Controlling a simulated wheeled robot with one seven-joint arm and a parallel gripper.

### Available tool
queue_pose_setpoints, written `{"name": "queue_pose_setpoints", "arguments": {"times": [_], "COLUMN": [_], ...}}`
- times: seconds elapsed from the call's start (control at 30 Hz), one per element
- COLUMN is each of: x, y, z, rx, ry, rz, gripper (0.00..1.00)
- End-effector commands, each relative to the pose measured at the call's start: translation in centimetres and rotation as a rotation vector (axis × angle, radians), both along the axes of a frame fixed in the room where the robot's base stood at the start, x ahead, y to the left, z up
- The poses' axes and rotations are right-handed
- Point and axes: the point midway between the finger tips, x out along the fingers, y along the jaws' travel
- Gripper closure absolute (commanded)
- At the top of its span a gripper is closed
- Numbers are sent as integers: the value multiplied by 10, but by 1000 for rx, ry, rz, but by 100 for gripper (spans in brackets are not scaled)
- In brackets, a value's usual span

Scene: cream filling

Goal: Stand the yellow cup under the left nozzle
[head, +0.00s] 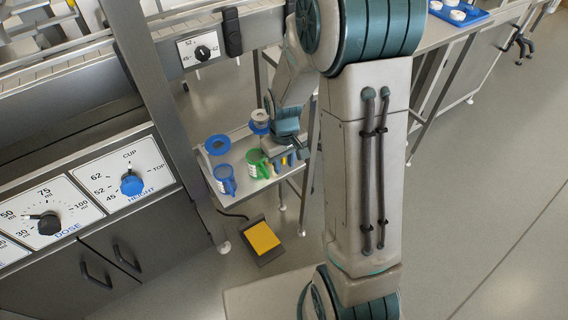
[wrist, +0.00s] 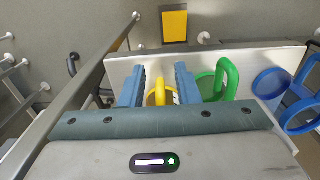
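The yellow cup (wrist: 159,93) shows in the wrist view between the two blue fingers of my gripper (wrist: 160,86). The fingers are apart, one on each side of its yellow handle. I cannot tell whether they touch it. The cup's body is mostly hidden behind my gripper. In the head view my gripper (head: 286,161) is low over the shelf (head: 206,163), just right of the green cup, and mostly hides the yellow cup. I cannot make out the left nozzle in either view.
A green cup (head: 257,164) and a blue cup (head: 225,181) stand left of my gripper on the shelf. A post (head: 165,110) rises at the shelf's left. A yellow pedal (head: 262,238) lies on the floor. Dose (head: 49,224) and height (head: 131,184) knobs are on the left panel.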

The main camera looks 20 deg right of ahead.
Motion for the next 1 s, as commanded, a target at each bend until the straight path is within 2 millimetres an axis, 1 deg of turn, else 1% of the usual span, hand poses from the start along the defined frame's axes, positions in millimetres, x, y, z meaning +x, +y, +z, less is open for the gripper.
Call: {"name": "queue_pose_setpoints", "arguments": {"times": [0.03, 0.3, 0.4, 0.5, 0.67, 0.77, 0.87, 1.0], "x": [1, 1, 1, 1, -4, -17, -40, -78], "y": [0, 0, 0, 0, -1, -2, -4, -8], "z": [14, 73, 89, 100, 112, 125, 142, 164], "rx": [0, 0, 0, 0, -1, -2, -2, 3], "ry": [-5, -5, -4, -3, -8, -24, -49, -91], "rz": [0, 0, 0, 0, -9, -37, -88, -175], "gripper": [71, 71, 71, 71, 71, 71, 71, 71]}}
